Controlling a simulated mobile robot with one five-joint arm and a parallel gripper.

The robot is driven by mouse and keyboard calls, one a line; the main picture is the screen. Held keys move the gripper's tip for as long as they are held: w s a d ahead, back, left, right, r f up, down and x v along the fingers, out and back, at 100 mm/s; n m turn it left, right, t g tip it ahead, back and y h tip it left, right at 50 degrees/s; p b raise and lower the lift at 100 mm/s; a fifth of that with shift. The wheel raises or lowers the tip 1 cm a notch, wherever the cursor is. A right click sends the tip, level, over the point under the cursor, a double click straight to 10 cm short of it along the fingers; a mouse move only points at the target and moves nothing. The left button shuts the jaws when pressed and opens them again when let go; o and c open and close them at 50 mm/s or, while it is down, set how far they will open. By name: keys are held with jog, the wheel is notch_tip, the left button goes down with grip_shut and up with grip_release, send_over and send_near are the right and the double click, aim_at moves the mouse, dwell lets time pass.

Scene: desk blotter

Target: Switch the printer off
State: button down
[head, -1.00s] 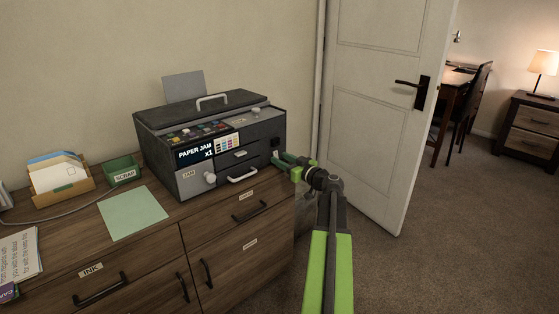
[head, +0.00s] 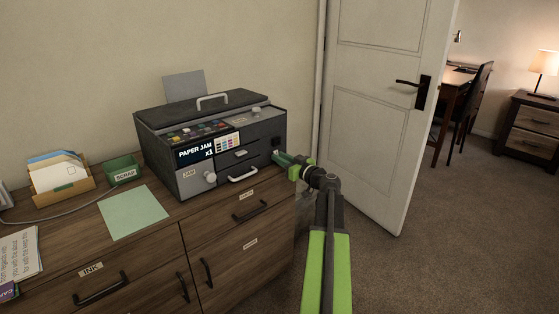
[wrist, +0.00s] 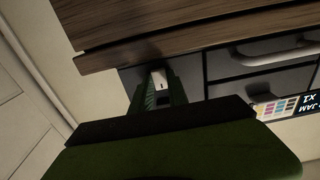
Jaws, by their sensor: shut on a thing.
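The dark grey printer (head: 212,140) stands on the wooden cabinet, its display (head: 196,152) lit with "PAPER JAM x1". My gripper (head: 277,156) reaches in from the right to the printer's front, near its lower right corner. In the wrist view, turned upside down, the green fingers of my gripper (wrist: 158,92) are shut on a small white switch (wrist: 160,78) with a dark mark, on the dark printer front. The fingers hide part of the switch. Its position, on or off, cannot be told.
The wooden cabinet (head: 105,245) has several drawers. A grey drawer handle (head: 242,174) on the printer is left of my gripper. A green paper sheet (head: 133,212), a scrap bin (head: 123,170) and an envelope holder (head: 63,190) lie further left. An open white door (head: 375,100) stands right.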

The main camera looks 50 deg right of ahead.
jog(key=shift+f+b, duration=0.5)
jog(key=shift+b, duration=0.25)
jog(key=shift+t+b, duration=0.45)
jog(key=shift+t, duration=0.05)
jog(key=shift+r, duration=0.3)
jog(key=c, duration=1.3)
grip_release()
jog(key=s+b, duration=0.1)
jog(key=s, duration=0.4)
jog(key=s+f, duration=0.1)
jog(key=s, duration=0.5)
jog(key=s+a+f+b, duration=0.1)
jog(key=s, duration=0.5)
jog(key=shift+s+a+f+b, duration=0.1)
jog(key=shift+b, duration=0.2)
